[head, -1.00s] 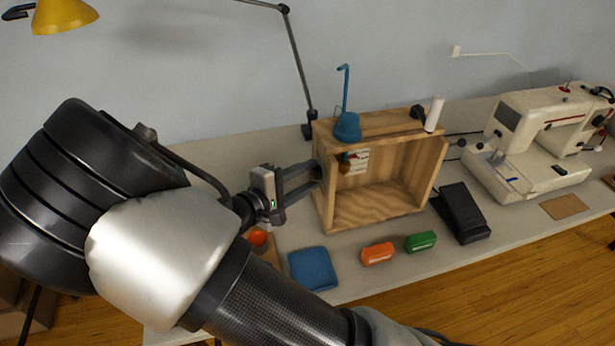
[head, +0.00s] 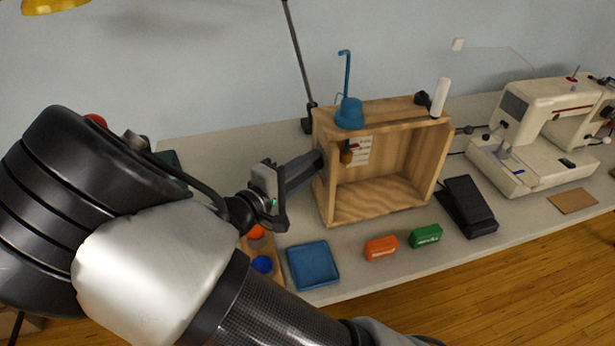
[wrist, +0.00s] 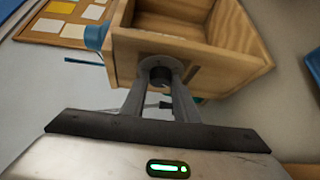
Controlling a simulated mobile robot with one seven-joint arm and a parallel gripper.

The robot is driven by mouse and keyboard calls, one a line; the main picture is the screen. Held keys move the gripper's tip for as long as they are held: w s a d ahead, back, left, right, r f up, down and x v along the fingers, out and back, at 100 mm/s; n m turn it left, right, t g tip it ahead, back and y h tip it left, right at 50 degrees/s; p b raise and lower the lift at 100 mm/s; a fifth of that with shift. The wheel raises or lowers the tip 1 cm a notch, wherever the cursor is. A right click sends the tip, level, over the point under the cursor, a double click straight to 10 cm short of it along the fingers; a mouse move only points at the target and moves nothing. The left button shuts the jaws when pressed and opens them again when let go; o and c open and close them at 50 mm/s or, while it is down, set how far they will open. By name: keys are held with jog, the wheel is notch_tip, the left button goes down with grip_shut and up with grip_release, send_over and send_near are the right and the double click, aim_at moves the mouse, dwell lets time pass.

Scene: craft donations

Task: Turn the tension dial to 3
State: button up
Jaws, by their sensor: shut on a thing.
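A wooden open-fronted box (head: 330,205) stands on the table. The tension dial (wrist: 160,74), a dark knob on a round grey plate, sits on its side wall in the wrist view. My gripper (wrist: 161,84) is shut on the dial, one finger on each side of the knob. In the head view my gripper (head: 316,161) reaches the box's left wall from the left, and its fingers hide the dial there. No numbers or pointer on the dial can be read.
A blue hook-topped piece (head: 349,112) and a white spool (head: 439,98) stand on the box. A blue tray (head: 313,266), orange block (head: 381,247), green block (head: 425,236) and black pedal (head: 467,206) lie in front. A sewing machine (head: 540,125) stands right.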

jog(key=shift+f, duration=0.1)
jog(key=o, duration=0.8)
jog(key=shift+s, duration=0.1)
jog(key=p+v, duration=0.1)
jog(key=v, duration=1.6)
jog(key=shift+s+a+f+p, duration=0.15)
jog(key=shift+p, duration=0.15)
